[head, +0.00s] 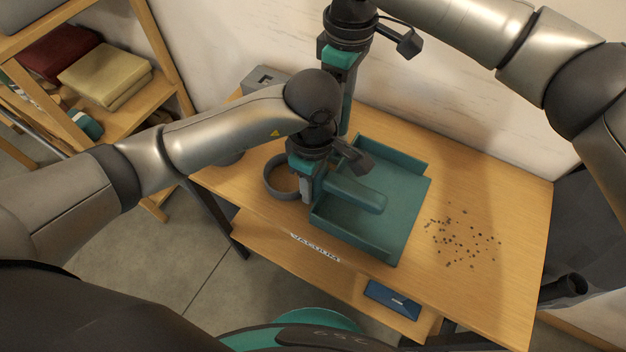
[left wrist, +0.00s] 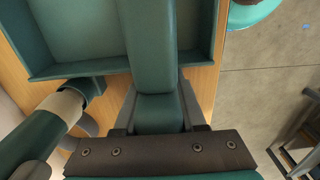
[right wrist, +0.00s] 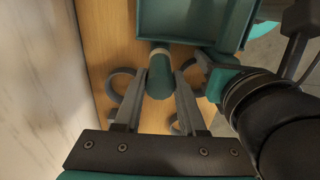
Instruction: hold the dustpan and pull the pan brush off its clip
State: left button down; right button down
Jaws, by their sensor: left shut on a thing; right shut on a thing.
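The green dustpan (head: 405,190) lies on the wooden table. My left gripper (head: 310,190) is shut on its handle (head: 352,193); the left wrist view shows the handle (left wrist: 152,60) between the fingers (left wrist: 158,112). My right gripper (head: 345,125) is behind my left one and partly hidden by it. In the right wrist view its fingers (right wrist: 160,88) are shut on the green end of the pan brush (right wrist: 158,84), which has a pale band. The brush also shows in the left wrist view (left wrist: 62,108), close beside the pan's wall. Whether it still sits in its clip is unclear.
A grey ring (head: 270,188) lies left of the pan, and a grey box (head: 265,79) stands at the back left. Dark specks (head: 465,238) are scattered right of the pan. A blue item (head: 392,298) is on the lower shelf. The table's right side is otherwise clear.

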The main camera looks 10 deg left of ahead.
jog(key=shift+r, duration=1.3)
jog(key=shift+r, duration=2.5)
pick_arm(q)
grip_release()
